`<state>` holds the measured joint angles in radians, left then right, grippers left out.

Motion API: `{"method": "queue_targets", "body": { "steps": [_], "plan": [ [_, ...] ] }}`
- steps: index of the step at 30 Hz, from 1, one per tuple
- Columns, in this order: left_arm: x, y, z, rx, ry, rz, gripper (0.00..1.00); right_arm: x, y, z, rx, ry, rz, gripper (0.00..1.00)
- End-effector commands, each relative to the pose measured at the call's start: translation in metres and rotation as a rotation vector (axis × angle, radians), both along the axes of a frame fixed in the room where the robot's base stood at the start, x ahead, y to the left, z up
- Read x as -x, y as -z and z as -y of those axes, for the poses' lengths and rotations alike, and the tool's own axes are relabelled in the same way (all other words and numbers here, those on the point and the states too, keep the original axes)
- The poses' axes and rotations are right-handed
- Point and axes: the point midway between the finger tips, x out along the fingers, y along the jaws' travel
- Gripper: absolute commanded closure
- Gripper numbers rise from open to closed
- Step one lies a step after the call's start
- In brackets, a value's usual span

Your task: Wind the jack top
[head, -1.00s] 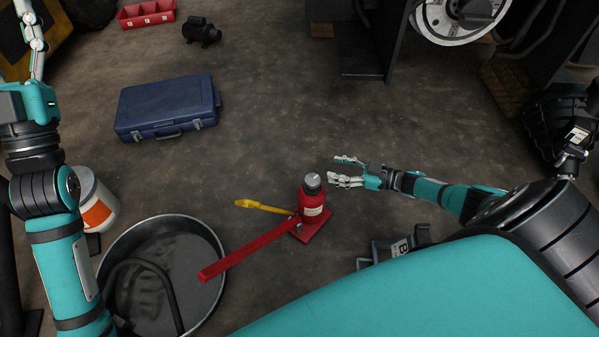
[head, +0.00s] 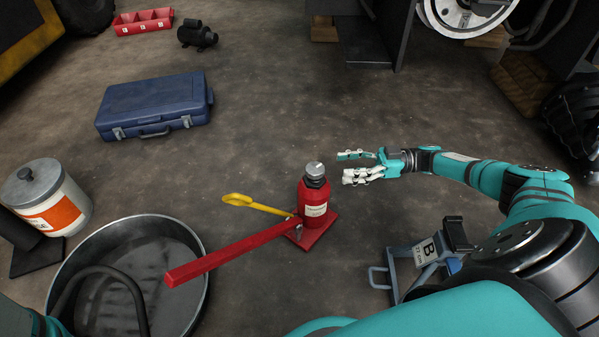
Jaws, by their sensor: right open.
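The red bottle jack (head: 314,205) stands upright on its red base plate on the floor, near the middle of the head view. Its grey round top (head: 315,171) sits above a dark collar. A long red handle (head: 230,253) slants from its base down to the left. My right gripper (head: 345,168) is open, its fingers pointing left, just right of the jack top. I see a gap between the fingers and the top, with nothing held. My left gripper is out of view; only a bit of my left arm shows at the lower left corner.
A yellow tool (head: 254,204) lies left of the jack. A black round pan (head: 196,300) is at the lower left, beside a white and orange canister (head: 68,205). A blue case (head: 154,102) lies farther back. A blue-grey stand marked B (head: 425,252) is right of the jack.

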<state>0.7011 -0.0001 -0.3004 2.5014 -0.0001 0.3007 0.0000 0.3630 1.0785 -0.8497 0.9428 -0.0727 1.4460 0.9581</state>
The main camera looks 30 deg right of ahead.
Motion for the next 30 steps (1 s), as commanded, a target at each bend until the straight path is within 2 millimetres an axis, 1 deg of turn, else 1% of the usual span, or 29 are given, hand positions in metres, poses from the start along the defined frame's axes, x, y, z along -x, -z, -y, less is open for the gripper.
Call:
{"method": "queue_targets", "body": {
  "steps": [1, 9, 15, 18, 21, 30],
  "plan": [
    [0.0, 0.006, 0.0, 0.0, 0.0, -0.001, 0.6, -0.004, 0.002, -0.012, -0.003, -0.005, 0.001, 0.49],
    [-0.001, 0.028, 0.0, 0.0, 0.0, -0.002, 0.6, -0.029, 0.004, -0.065, 0.0, -0.003, 0.002, 0.49],
    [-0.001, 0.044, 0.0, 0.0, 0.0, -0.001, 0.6, -0.045, 0.004, -0.097, -0.001, -0.002, 0.003, 0.49],
    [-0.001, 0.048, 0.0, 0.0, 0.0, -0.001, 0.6, -0.05, 0.003, -0.106, 0.0, -0.001, 0.001, 0.49],
    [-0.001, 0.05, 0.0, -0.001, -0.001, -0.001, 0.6, -0.052, 0.002, -0.112, 0.0, 0.0, -0.001, 0.49],
    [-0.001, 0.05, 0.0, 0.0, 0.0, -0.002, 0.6, -0.053, 0.001, -0.114, 0.001, 0.001, 0.0, 0.49]
  ]
}}
